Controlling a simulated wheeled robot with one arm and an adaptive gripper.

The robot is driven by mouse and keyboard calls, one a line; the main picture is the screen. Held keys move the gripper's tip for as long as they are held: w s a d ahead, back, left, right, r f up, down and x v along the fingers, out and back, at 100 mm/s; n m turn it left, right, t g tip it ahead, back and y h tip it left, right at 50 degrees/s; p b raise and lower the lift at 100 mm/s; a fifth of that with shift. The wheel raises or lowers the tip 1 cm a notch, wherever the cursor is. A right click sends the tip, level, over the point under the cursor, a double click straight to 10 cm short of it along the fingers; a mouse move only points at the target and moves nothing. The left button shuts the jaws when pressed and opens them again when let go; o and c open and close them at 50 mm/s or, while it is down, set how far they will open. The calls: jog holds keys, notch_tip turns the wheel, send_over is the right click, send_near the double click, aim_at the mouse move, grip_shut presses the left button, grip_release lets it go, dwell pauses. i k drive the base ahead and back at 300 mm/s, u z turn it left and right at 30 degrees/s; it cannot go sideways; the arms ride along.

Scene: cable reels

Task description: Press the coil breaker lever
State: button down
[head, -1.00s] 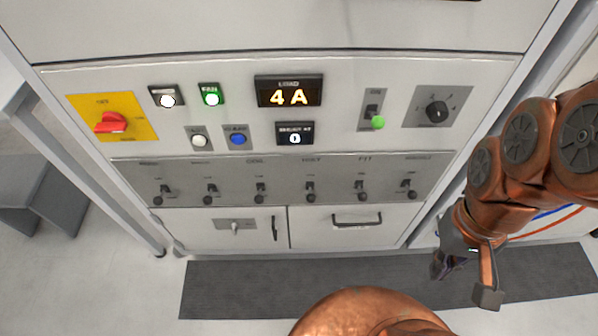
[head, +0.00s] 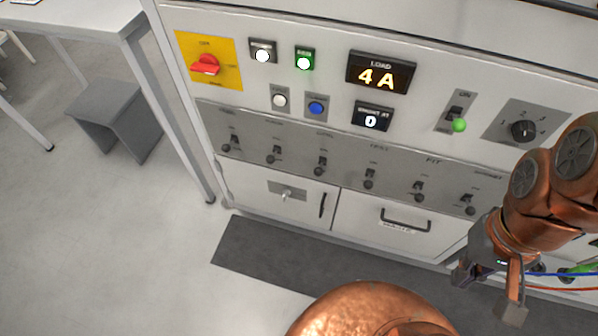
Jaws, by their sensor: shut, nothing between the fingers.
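The coil breaker lever (head: 321,165) is the third from the left in a row of small black levers on the grey breaker strip (head: 345,158). The label above it is blurred but reads like COIL. Its dark knob sits at the lower end, like those of its neighbours. My gripper (head: 487,291) is at the lower right, below and to the right of the strip, well apart from the lever. It is shut and empty.
Above the strip are a red rotary switch (head: 205,66), a LOAD display (head: 380,73) reading 4 A, a green-lit button (head: 304,60) and a blue button (head: 316,107). Below is a drawer handle (head: 405,220). A grey stool (head: 118,115) stands left; a dark mat (head: 270,265) lies in front.

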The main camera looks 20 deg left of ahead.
aim_at(319, 171)
jog(key=u, duration=0.75)
jog(key=k, duration=0.35)
jog(key=u, duration=0.4)
jog(key=i, duration=0.4)
jog(key=u, duration=0.5)
jog(key=k, duration=1.3)
jog(key=u, duration=0.8)
jog(key=i, duration=1.25)
jog(key=z, duration=0.5)
